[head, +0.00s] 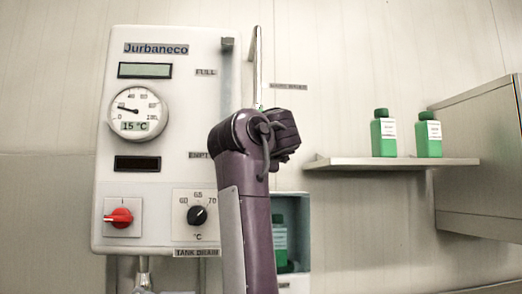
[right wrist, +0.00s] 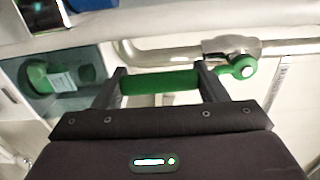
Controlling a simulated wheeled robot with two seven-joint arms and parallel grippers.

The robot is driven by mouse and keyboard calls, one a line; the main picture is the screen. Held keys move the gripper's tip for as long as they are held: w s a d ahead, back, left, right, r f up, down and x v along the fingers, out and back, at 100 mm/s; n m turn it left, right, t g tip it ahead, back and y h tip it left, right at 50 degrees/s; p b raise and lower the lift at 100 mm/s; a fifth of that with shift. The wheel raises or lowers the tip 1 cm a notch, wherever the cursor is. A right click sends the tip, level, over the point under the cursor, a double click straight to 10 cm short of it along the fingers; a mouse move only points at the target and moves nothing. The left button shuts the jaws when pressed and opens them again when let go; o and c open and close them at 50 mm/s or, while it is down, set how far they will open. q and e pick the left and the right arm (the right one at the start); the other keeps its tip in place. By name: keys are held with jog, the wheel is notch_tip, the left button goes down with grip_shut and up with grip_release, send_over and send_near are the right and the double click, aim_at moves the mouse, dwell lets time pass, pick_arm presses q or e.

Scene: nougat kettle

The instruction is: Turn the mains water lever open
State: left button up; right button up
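The mains water lever has a green grip (right wrist: 160,82) and a round green hub (right wrist: 244,67) on a metal pipe in the right wrist view. My right gripper (right wrist: 161,74) has its two dark fingers wide apart. The grip spans the space between them, and its hub end passes beyond the right finger. I cannot tell whether the fingers touch it. In the head view my right gripper (head: 284,130) is just right of the boiler panel, below the pipe (head: 257,65), and hides most of the lever. My left gripper is not in view.
The white boiler panel (head: 170,80) has a gauge (head: 138,113), a red switch (head: 119,216) and a black knob (head: 197,215). A shelf (head: 400,163) on the right holds two green bottles (head: 384,136). A niche below holds another green bottle (head: 279,240).

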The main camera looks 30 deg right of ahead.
jog(key=o, duration=0.4)
jog(key=shift+w, duration=0.1)
jog(key=shift+c, duration=0.2)
jog(key=b+v, duration=0.8)
jog(key=shift+w, duration=0.1)
